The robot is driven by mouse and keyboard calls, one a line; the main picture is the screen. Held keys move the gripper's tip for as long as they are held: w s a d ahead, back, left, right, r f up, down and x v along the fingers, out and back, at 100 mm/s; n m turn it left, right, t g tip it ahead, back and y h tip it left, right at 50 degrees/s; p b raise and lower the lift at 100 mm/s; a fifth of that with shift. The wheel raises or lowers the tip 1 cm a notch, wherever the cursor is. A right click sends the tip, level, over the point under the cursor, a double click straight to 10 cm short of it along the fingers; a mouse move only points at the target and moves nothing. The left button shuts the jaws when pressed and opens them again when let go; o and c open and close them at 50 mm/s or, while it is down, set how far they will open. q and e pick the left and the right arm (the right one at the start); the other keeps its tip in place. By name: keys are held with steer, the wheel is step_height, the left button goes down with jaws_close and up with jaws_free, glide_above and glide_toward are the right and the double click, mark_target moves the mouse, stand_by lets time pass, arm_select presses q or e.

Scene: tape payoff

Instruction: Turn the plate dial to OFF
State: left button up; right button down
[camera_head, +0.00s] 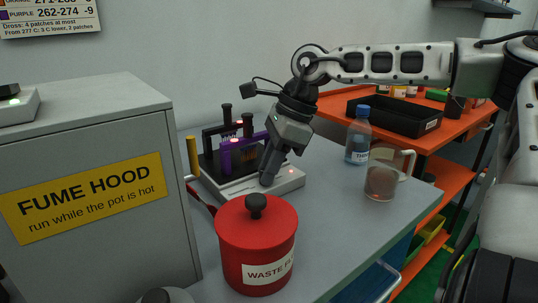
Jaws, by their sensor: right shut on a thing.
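The hot plate (292,180) is a light grey unit with a dark top, standing on the grey bench behind the red pot. My right gripper (268,178) reaches down from the right to the plate's front panel. Its fingers are shut at the panel and cover the dial, so the dial and its setting are hidden. A small red light shows on the panel beside the fingers. Black and purple stands with red-lit tops rise on or behind the plate. My left gripper is not in view.
A red lidded pot (240,240) labelled WASTE stands in front of the plate. The fume hood (90,170) is at left. A bottle (358,138) and a jug with brown liquid (382,180) stand at right. An orange cart (440,130) holds a black tray (395,118).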

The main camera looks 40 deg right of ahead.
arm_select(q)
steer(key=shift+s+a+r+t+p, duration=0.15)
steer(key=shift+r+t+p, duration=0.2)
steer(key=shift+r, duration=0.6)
arm_select(e)
steer(key=shift+n+g, duration=0.7)
steer(key=shift+n, duration=0.9)
steer(key=shift+w, duration=0.1)
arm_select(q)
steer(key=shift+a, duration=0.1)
arm_select(e)
steer(key=c, duration=1.5)
jaws_free()
steer(key=shift+d, duration=0.1)
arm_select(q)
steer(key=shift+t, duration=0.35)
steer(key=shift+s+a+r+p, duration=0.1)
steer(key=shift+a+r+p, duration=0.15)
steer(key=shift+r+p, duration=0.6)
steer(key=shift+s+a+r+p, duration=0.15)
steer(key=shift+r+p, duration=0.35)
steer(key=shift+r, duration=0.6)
arm_select(e)
steer(key=shift+d+v, duration=0.15)
steer(key=shift+v, duration=3.8)
steer(key=shift+d+v, duration=0.15)
steer(key=shift+v, duration=3.85)
